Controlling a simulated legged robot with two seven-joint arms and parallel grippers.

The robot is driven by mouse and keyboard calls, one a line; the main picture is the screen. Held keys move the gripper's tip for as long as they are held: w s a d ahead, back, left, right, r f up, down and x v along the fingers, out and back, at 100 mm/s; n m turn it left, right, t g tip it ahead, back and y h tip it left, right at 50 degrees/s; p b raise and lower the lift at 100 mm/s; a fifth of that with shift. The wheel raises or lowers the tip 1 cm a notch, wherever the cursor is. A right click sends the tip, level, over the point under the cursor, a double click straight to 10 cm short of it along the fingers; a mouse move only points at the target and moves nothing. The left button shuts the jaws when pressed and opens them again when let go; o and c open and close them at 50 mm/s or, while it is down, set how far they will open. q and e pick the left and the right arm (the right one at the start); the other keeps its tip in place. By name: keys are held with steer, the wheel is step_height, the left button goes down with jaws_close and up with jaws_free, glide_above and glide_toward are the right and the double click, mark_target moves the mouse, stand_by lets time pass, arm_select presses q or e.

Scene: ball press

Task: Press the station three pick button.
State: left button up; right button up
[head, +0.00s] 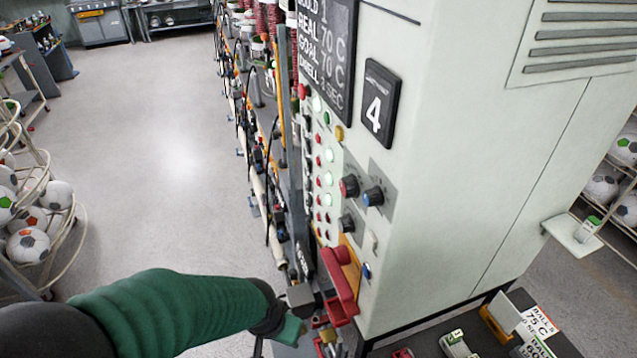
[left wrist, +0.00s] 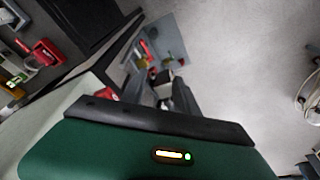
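In the head view a pale cabinet (head: 450,140) carries a black plate with the number 4 (head: 380,102). Its narrow panel holds columns of red and green lights or buttons (head: 328,155), knobs (head: 348,187) and a small blue button (head: 366,271). I see no sign reading three, and I cannot tell which button is the pick button. My left gripper (head: 303,304) is low in front of the panel, beside a red bracket-like part (head: 341,285); I cannot tell whether they touch. The left wrist view shows its dark fingers (left wrist: 178,95), too unclear to judge their opening. My right gripper is out of view.
A row of machines with hoses and cables (head: 262,110) runs back along the aisle. Racks of balls (head: 30,240) stand at the left. A dark table (head: 420,343) with small boxes (head: 457,340) and cards is at the lower right. The grey floor (head: 170,140) is clear.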

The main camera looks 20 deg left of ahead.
arm_select(q)
steer(key=shift+a, duration=0.1)
steer(key=shift+a, duration=0.25)
steer(key=shift+c, duration=0.5)
steer(key=shift+f, duration=0.1)
steer(key=shift+c, duration=1.1)
jaws_close()
steer(key=shift+d, duration=0.15)
